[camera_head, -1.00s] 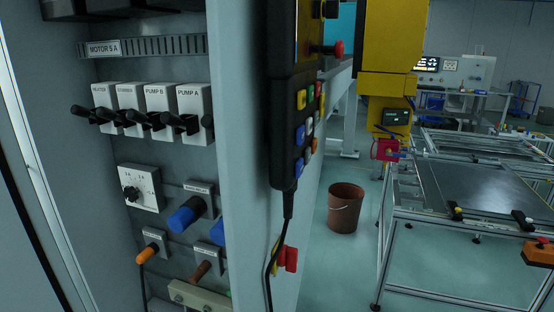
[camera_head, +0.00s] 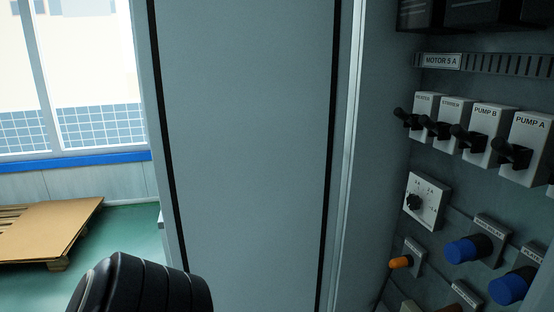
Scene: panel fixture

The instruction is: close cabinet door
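The cabinet door (camera_head: 250,130) is a tall grey panel with black seals down both sides, and it stands open to the left of the cabinet. The open cabinet interior (camera_head: 385,150) shows at the right, with labelled switches, a dial and blue connectors. A black rounded part (camera_head: 140,288), which looks like part of my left arm, rises at the bottom left in front of the door's lower left edge. Any contact with the door cannot be told. Neither gripper's fingers show.
A window (camera_head: 75,80) with a blue sill is at the far left. A wooden pallet with a brown board (camera_head: 45,230) lies on the green floor below it. The switch row (camera_head: 470,130) and the blue connectors (camera_head: 470,250) stick out inside the cabinet.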

